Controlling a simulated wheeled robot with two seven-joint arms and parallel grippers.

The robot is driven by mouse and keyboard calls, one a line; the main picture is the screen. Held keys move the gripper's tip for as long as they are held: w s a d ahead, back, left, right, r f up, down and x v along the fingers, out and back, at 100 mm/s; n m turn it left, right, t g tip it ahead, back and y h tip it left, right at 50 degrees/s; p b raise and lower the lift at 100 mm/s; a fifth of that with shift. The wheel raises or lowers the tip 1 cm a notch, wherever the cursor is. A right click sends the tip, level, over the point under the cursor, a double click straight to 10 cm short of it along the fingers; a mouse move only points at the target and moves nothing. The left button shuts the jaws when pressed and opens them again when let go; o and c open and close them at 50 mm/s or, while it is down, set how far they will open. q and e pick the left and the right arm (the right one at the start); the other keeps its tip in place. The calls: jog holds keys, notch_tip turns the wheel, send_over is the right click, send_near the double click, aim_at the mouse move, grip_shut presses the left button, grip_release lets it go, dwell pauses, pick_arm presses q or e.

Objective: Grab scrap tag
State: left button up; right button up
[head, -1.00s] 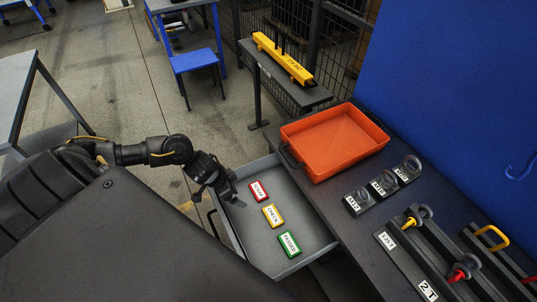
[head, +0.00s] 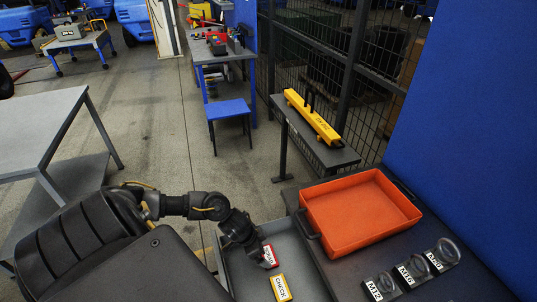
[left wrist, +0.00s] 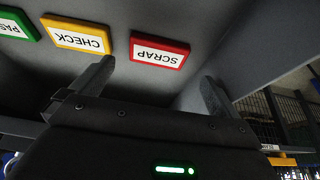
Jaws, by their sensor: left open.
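The red scrap tag (head: 269,255) lies in the open grey drawer, partly covered by my left gripper in the head view. In the left wrist view the scrap tag (left wrist: 159,50) lies flat ahead of the fingers, between their lines. My left gripper (left wrist: 155,82) is open and empty, with a gap to the tag; it also shows in the head view (head: 252,255). The yellow check tag (head: 281,288) lies beside the scrap tag and shows in the left wrist view (left wrist: 75,36). The green tag (left wrist: 17,24) is cut by the frame edge. My right gripper is not in view.
The drawer (head: 309,280) has raised walls around the tags. An orange tray (head: 362,213) stands on the dark bench to the right, near several labelled shackles (head: 411,272). A yellow beam (head: 312,117) rests on a stand behind.

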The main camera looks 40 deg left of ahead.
aim_at(268, 255)
pick_arm(q)
jog(key=shift+f, duration=0.1)
jog(key=x, duration=0.5)
jog(key=shift+d, duration=0.1)
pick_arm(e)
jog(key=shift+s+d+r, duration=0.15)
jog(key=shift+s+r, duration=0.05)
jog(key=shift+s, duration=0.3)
pick_arm(q)
jog(key=shift+c, duration=0.4)
jog(key=c, duration=0.8)
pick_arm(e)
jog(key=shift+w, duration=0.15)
